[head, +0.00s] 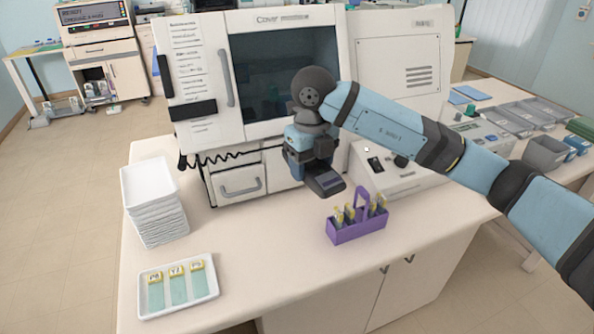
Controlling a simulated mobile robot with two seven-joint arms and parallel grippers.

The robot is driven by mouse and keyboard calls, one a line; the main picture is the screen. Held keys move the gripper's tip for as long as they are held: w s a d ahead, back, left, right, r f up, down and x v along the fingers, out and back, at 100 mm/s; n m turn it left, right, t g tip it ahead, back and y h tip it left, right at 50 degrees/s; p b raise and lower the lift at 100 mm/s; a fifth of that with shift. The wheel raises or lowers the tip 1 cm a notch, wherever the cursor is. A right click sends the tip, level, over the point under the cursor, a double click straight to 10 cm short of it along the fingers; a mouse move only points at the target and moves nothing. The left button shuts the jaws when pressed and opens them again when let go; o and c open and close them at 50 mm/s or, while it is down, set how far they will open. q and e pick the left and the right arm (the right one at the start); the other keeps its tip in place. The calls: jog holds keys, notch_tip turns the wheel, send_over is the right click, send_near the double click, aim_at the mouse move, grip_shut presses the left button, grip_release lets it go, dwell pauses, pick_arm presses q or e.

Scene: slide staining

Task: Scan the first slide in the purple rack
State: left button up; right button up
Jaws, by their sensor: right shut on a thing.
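The purple rack (345,239) stands upright on the bench, right of the middle. It has a raised purple handle and holds several slides (349,212) with yellow label ends up. My right gripper (312,158) is shut on a dark handheld scanner (326,182), whose body sticks out below the jaws. The scanner is in the air, above and a little left of the rack, apart from it. A coiled black cable (222,158) runs along the machine toward it. The jaws' grip is partly hidden. My left gripper is out of view.
A white tray (176,309) with three labelled slides lies at the front left. A stack of white trays (160,217) stands behind it. The large staining machine (190,70) fills the back. The bench between tray and rack is clear. Grey bins stand at the right.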

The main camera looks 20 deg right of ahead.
pick_arm(q)
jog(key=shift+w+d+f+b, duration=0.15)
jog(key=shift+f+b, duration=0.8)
jog(key=shift+b, duration=0.3)
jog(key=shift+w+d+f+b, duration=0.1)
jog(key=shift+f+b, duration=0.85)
jog(key=shift+b, duration=0.25)
pick_arm(e)
jog(key=w+d+f, duration=0.2)
jog(key=d+f, duration=0.1)
jog(key=d, duration=1.3)
jog(key=shift+d+f, duration=0.15)
jog(key=shift+d, duration=0.2)
jog(key=shift+w, duration=0.15)
pick_arm(q)
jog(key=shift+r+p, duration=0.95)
jog(key=shift+p, duration=0.05)
pick_arm(e)
notch_tip(320, 180, up, 3)
